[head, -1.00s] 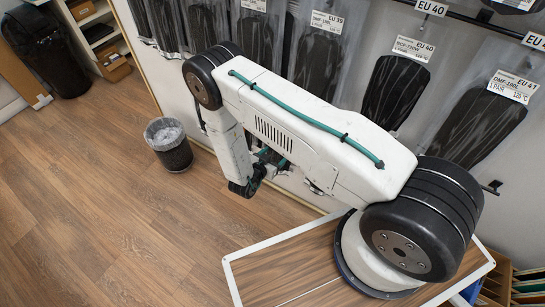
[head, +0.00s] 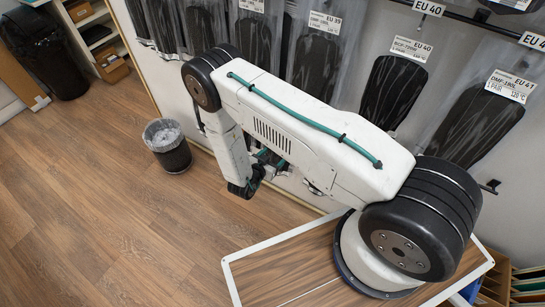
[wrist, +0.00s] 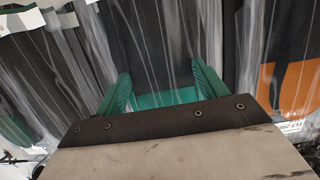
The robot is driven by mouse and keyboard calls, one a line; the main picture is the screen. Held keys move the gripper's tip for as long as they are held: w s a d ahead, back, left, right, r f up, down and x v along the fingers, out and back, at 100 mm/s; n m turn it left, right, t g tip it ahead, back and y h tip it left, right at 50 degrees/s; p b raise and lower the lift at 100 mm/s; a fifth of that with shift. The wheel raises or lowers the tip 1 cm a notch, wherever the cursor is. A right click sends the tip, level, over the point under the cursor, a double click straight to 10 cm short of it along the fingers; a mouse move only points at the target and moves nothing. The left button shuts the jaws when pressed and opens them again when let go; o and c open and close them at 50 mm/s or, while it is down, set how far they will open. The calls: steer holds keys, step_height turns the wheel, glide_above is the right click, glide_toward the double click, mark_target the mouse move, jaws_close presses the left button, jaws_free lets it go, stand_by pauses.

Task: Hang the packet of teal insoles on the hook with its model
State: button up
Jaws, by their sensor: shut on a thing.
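My gripper (wrist: 157,88) shows in the wrist view with its two green fingers apart and a teal strip between them. The strip looks like part of the packet of teal insoles (wrist: 165,98), and the fingers are shut on it. Clear wrinkled plastic and dark insole shapes fill the view beyond the fingers. The hook rail (head: 480,18) runs along the wall at the top right, with size tags EU 39, EU 40 and EU 41. Which hook carries the packet's model cannot be told.
Packets of black insoles (head: 393,92) hang in a row along the wall, close to my arm. A wire bin (head: 167,146) stands on the wooden floor, which is clear at the left. A black bin (head: 45,52) and a shelf (head: 97,30) stand at the far left.

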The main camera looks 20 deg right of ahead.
steer(key=o, duration=1.1)
